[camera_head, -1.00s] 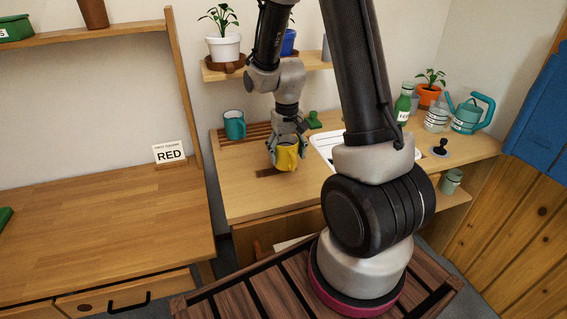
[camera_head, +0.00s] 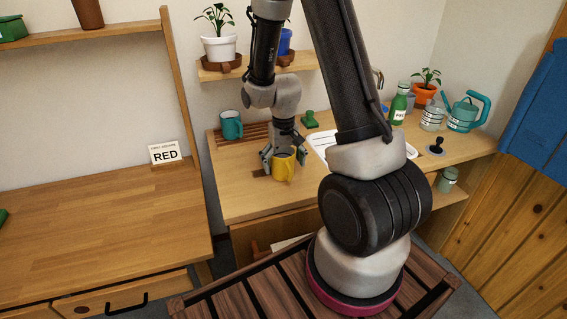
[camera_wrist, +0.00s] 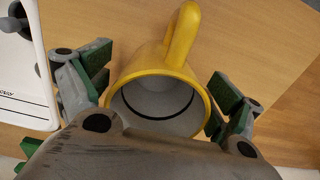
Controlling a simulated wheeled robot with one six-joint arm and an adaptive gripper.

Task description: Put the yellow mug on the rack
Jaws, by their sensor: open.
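The yellow mug (camera_head: 284,168) appears to stand upright on the wooden desk, in front of the rack. In the wrist view the mug (camera_wrist: 160,95) shows its open, empty inside, with its handle toward the top of the picture. My gripper (camera_head: 284,161) is open around the mug, one finger on each side. In the wrist view my gripper (camera_wrist: 158,105) shows gaps between its green-padded fingers and the mug. The slatted wooden rack (camera_head: 257,133) lies at the back left of the desk, with a teal mug (camera_head: 230,126) on its left end.
A white tray or sheet (camera_head: 322,147) lies right of the mug. A green stamp-like object (camera_head: 310,119) stands behind it. A shelf (camera_head: 222,73) with potted plants hangs above the rack. A bottle (camera_head: 399,104) and watering can (camera_head: 466,113) stand at right.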

